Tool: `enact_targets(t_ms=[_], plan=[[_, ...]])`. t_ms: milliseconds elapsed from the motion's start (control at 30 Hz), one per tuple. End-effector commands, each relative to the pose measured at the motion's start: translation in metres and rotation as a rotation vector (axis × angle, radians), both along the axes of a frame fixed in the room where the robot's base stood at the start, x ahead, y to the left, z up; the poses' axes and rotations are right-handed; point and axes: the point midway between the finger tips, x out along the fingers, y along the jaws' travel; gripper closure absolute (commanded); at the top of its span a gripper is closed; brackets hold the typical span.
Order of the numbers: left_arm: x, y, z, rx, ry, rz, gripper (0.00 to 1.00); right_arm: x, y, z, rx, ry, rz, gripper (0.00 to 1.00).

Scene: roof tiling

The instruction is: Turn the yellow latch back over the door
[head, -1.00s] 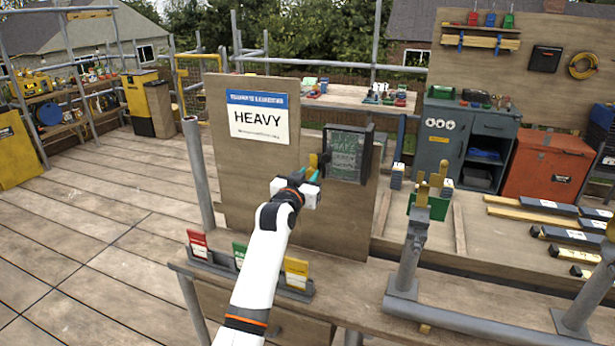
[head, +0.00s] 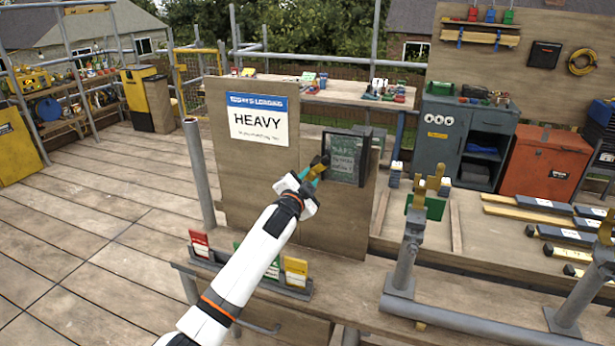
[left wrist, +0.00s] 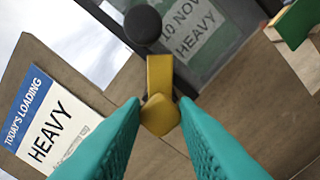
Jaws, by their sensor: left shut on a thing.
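The yellow latch (left wrist: 159,75) runs from a dark round pivot knob (left wrist: 142,25) to a wider end between my left gripper's teal fingertips (left wrist: 160,106). My left gripper (head: 316,172) is shut on that end, at the left side of the display case. The case's dark-framed glass door (head: 343,160) is on the wooden board, and lettering including "HEAVY" shows through it in the left wrist view (left wrist: 197,40). The latch end lies outside the glass in that view. In the head view the latch is small and partly hidden by my gripper. My right gripper is not in view.
A "HEAVY" sign (head: 258,120) is on the board left of the case. Red, green and yellow cards (head: 296,270) stand in a rack below. A grey pipe post (head: 198,170) rises left of the board. A pipe stand (head: 405,262) is at right.

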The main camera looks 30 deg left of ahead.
Motion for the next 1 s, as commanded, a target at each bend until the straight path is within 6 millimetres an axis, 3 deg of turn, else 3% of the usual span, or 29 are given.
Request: enact_targets(t_ms=[600,1000], plan=[[0.000,-0.001,-0.001,0.527,0.127,0.000,0.96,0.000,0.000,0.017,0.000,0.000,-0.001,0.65],[0.000,-0.001,-0.003,0.685,0.164,0.000,0.96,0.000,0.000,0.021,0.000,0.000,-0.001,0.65]])
